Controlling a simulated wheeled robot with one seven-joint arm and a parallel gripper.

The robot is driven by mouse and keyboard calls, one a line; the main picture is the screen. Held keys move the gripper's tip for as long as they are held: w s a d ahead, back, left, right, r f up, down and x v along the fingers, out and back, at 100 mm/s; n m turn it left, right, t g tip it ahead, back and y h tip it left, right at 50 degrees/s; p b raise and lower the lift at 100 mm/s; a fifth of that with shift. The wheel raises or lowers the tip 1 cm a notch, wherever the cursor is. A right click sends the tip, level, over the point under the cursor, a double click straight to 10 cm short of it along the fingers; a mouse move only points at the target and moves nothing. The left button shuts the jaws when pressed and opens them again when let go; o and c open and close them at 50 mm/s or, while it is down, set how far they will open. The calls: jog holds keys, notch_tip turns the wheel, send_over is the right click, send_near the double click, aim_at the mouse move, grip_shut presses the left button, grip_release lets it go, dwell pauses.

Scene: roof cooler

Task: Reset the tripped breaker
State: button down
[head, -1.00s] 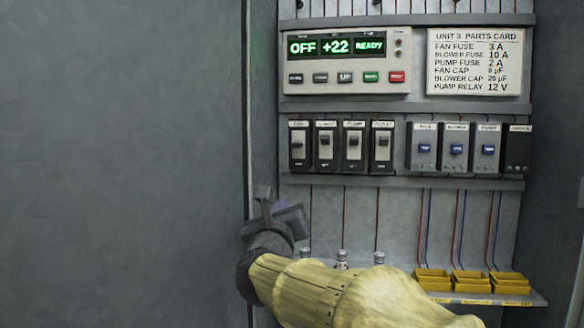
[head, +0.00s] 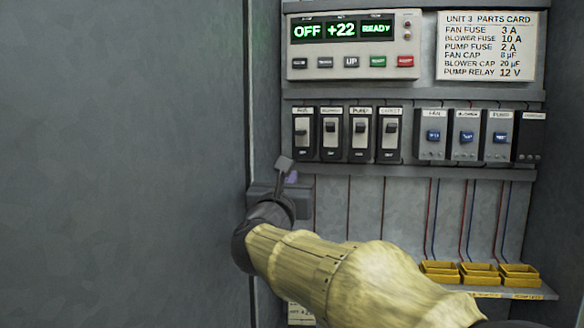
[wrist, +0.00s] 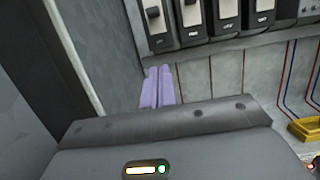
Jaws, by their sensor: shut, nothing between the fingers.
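A row of black breakers with toggles sits on the middle rail of the panel. The leftmost is the fan breaker (head: 303,140), then the blower breaker (head: 332,142), the pump breaker (head: 361,142) and a fourth breaker (head: 390,142) whose label is unclear. My gripper (head: 291,177) is below the left end of the row, apart from the breakers. In the wrist view its lavender fingers (wrist: 157,88) are together and empty, pointing toward the breakers' lower edge.
A display unit (head: 353,45) above reads OFF, +22 and READY, with several buttons. A parts card (head: 489,46) hangs at right. Relays with blue parts (head: 466,135) stand right of the breakers. Yellow bins (head: 474,274) sit on a shelf. A grey wall (head: 120,160) stands close on the left.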

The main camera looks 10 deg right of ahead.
aim_at(301, 133)
jog(key=p+x, duration=0.3)
jog(key=x, duration=0.6)
jog(key=shift+r, duration=0.1)
notch_tip(301, 133, up, 4)
jog(key=p, duration=0.2)
jog(key=shift+s+p, duration=0.15)
jog(key=shift+p, duration=0.15)
jog(key=shift+p, duration=0.35)
